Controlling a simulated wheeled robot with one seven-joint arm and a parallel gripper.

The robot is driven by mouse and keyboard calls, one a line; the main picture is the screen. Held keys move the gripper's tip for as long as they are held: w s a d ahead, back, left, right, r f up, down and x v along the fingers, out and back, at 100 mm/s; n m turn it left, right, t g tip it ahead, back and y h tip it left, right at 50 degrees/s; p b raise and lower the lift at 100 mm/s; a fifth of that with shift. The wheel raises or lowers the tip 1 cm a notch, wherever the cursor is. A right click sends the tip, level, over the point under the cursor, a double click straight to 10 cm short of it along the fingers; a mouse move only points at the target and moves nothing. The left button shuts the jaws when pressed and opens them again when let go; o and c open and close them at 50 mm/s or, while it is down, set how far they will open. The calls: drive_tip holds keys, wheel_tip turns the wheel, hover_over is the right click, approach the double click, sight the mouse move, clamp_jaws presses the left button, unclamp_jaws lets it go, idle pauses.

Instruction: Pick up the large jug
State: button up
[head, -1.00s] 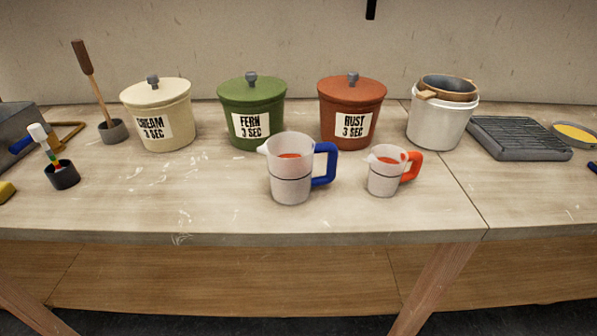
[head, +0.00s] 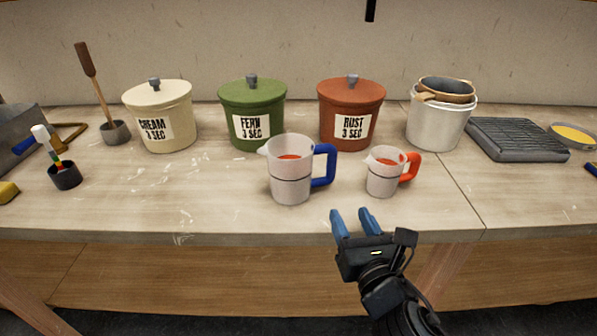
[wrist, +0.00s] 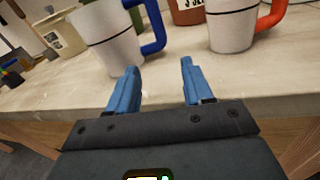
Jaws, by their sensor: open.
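The large jug (head: 290,181) is white and translucent with a dark line round it, something orange-red inside and a blue handle (head: 325,165) on its right. It stands upright near the front of the table, and shows at upper left in the wrist view (wrist: 109,38). My gripper (head: 355,217) is open and empty at the table's front edge, nearer me than the jug and to its right. In the wrist view its blue fingertips (wrist: 157,76) are apart, with bare table beyond them. Neither finger touches the jug.
A smaller jug (head: 384,178) with an orange-red handle stands right of the large one. Cream (head: 160,127), green (head: 252,125) and rust (head: 350,123) lidded pots stand behind. A white bucket (head: 440,123) and dark ridged tray (head: 517,140) are at right.

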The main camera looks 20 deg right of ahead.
drive_tip(key=n+p, duration=0.1)
approach(331, 173)
drive_tip(key=shift+h, duration=0.3)
drive_tip(key=x, duration=0.4)
drive_tip(key=shift+f, duration=0.1)
drive_tip(key=shift+p+x, duration=0.55)
drive_tip(key=shift+x, duration=3.05)
drive_tip(key=shift+a, duration=0.15)
clamp_jaws()
drive_tip(key=shift+f, duration=0.1)
